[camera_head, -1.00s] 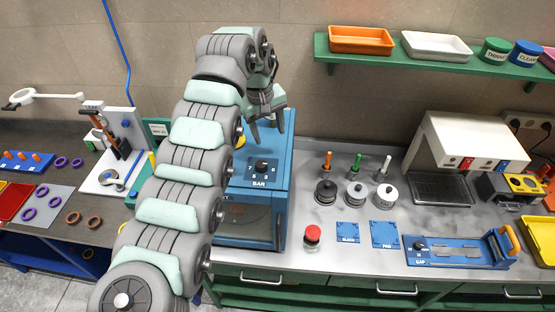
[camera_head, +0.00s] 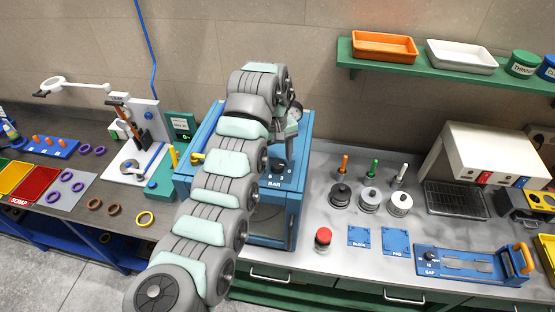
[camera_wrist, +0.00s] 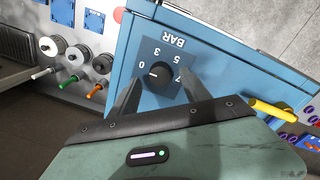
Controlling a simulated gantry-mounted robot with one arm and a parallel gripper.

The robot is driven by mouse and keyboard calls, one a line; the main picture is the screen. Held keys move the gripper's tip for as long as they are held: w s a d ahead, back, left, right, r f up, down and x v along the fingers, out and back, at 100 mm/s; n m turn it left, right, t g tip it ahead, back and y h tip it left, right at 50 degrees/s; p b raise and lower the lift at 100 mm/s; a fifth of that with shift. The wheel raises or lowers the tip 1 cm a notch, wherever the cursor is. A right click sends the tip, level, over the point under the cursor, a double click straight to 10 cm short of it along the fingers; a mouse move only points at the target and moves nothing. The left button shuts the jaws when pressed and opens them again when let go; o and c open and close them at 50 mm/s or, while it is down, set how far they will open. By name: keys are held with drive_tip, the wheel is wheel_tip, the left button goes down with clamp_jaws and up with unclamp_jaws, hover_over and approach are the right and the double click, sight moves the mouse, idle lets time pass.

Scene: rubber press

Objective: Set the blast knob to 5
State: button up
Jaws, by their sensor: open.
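The black round knob (camera_wrist: 157,76) sits on a dark dial plate marked 0, 3, 5 and 7 above the word BAR, on top of a blue cabinet (camera_wrist: 215,45). The dial shows upside down in the wrist view. A short white pointer line on the knob points to the picture's left, on the 0 side; the exact setting is hard to read. The knob also shows in the head view (camera_head: 280,167), partly hidden by my arm. My gripper (camera_wrist: 159,88) is open, with one finger on each side of the knob in the picture. I cannot tell whether they touch it.
A yellow handle (camera_wrist: 271,109) sticks out beside the cabinet. A red button (camera_head: 323,236), blue pads (camera_head: 360,237) and several weights (camera_head: 369,199) stand on the counter to the right. A green shelf (camera_head: 390,65) hangs above.

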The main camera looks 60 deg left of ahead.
drive_tip(key=shift+f, duration=1.1)
drive_tip(key=shift+c, duration=0.5)
clamp_jaws()
